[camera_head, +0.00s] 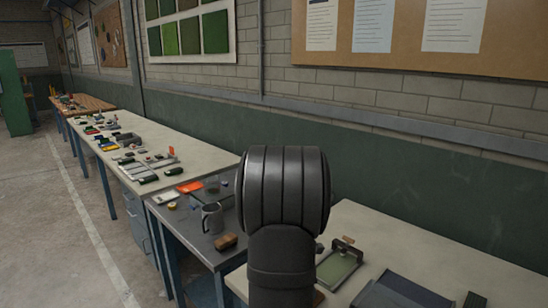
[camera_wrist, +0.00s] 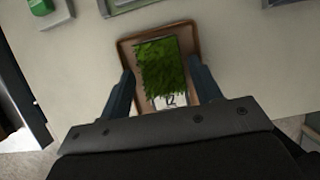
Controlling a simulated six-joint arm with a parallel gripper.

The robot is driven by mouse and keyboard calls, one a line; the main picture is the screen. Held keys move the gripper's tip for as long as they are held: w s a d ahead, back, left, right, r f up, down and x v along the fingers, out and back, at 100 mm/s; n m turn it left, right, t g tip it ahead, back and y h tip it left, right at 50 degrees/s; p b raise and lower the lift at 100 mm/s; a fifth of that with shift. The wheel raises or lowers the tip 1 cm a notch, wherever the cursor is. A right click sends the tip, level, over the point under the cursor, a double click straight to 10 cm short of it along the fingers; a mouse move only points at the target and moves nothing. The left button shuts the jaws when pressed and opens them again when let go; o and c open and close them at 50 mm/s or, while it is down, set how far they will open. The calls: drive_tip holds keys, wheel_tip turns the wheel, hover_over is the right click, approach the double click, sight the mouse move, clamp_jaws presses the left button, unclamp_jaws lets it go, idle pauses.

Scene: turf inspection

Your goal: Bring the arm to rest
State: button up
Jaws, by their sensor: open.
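My gripper (camera_wrist: 160,72) shows in the wrist view with its two dark fingers spread apart. Between and beyond the fingers is a brown-rimmed tray (camera_wrist: 123,52) on a pale bench top. A green turf sample (camera_wrist: 162,66) lies in the tray, with a white label (camera_wrist: 170,101) carrying a dark mark at its near end. Nothing is seen clamped by the fingers; the gap in height between them and the tray is hard to judge. In the head view my dark arm stands upright in the middle, and the gripper is hidden.
In the head view a long pale bench (camera_head: 105,140) with many small items runs along the wall. A dark grey table (camera_head: 193,228) holds a mug (camera_head: 212,218) and a brown block (camera_head: 226,241). A green-topped device (camera_head: 338,267) stands right of my arm. Floor is open at left.

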drive_tip(key=shift+f, duration=0.85)
drive_tip(key=v, duration=1.3)
drive_tip(key=x, duration=1.3)
drive_tip(key=shift+f, duration=0.1)
wheel_tip(320, 180, up, 5)
drive_tip(key=s+d+r, duration=0.7)
drive_tip(key=s+d, duration=0.1)
drive_tip(key=d, duration=0.1)
drive_tip(key=w+d, duration=1)
drive_tip(key=w, duration=0.1)
drive_tip(key=w+a+f, duration=0.2)
drive_tip(key=w, duration=0.1)
drive_tip(key=w+a+f, duration=0.3)
drive_tip(key=shift+w+a+f, duration=0.1)
drive_tip(key=shift+a+f, duration=0.05)
drive_tip(key=shift+f, duration=0.2)
